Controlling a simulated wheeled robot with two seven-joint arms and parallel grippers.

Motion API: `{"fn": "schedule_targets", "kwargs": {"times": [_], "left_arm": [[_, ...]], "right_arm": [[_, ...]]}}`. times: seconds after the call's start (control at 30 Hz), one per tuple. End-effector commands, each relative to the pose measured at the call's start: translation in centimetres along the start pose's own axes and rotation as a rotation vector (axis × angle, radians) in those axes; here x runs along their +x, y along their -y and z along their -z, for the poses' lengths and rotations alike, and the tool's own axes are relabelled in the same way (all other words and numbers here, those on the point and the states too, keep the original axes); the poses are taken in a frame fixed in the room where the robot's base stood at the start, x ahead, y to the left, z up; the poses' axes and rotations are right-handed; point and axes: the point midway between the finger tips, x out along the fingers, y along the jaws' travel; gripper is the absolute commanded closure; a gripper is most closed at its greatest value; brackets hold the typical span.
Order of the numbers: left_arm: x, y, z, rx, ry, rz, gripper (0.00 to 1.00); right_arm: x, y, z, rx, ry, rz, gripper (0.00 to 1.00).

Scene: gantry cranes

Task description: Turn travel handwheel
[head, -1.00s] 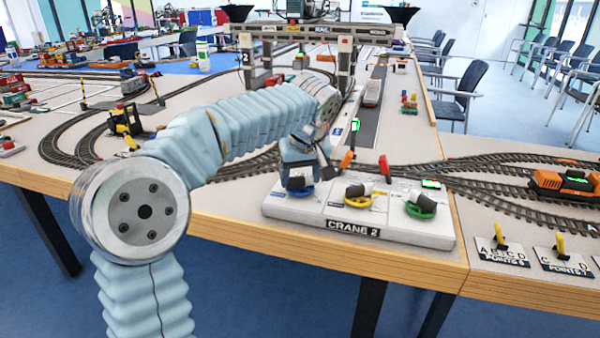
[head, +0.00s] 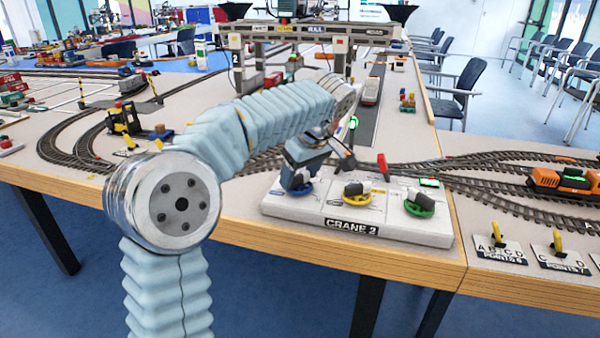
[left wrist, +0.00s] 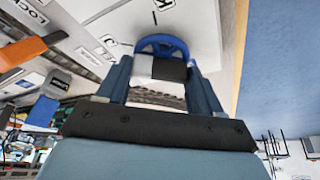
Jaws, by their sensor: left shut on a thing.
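The crane 2 panel (head: 300,211) is a white board at the table's front edge with three handwheels. The blue handwheel (head: 301,190) is at its left, partly hidden by my gripper; it also shows in the left wrist view (left wrist: 162,43). A yellow handwheel (head: 357,196) is in the middle and a green handwheel (head: 420,205) at the right. I cannot read which label says travel. My left gripper (head: 298,180) points down at the blue wheel. In the left wrist view its fingers (left wrist: 161,72) are shut around the wheel's black-and-white grip. My right gripper is out of view.
A red lever (head: 382,166) stands at the panel's back edge, close right of my gripper. A grey gantry crane (head: 340,57) spans the tracks behind. An orange locomotive (head: 562,182) and point levers (head: 497,242) are at the right.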

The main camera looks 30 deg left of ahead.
Motion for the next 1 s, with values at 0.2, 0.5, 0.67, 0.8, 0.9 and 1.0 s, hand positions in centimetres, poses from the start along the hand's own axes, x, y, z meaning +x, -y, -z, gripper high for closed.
{"fn": "schedule_targets", "kwargs": {"times": [0.2,0.5,0.67,0.8,0.9,1.0], "left_arm": [[-0.1,0.0,0.0,0.000,0.000,-0.003,0.65],[0.0,0.0,0.0,0.001,0.000,-0.002,0.08],[-0.1,0.0,0.0,0.001,0.000,-0.002,0.08],[-1.5,-0.1,0.0,0.001,-0.001,-0.004,0.08],[-3.6,-0.1,0.0,0.000,-0.001,-0.006,0.08],[-6.2,-0.2,-0.1,0.002,-0.001,-0.007,0.08]], "right_arm": [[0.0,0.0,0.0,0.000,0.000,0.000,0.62],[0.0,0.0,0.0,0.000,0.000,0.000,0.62],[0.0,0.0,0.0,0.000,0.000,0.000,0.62],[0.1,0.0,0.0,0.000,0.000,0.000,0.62],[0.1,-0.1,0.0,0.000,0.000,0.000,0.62],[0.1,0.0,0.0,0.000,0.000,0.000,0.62]]}}
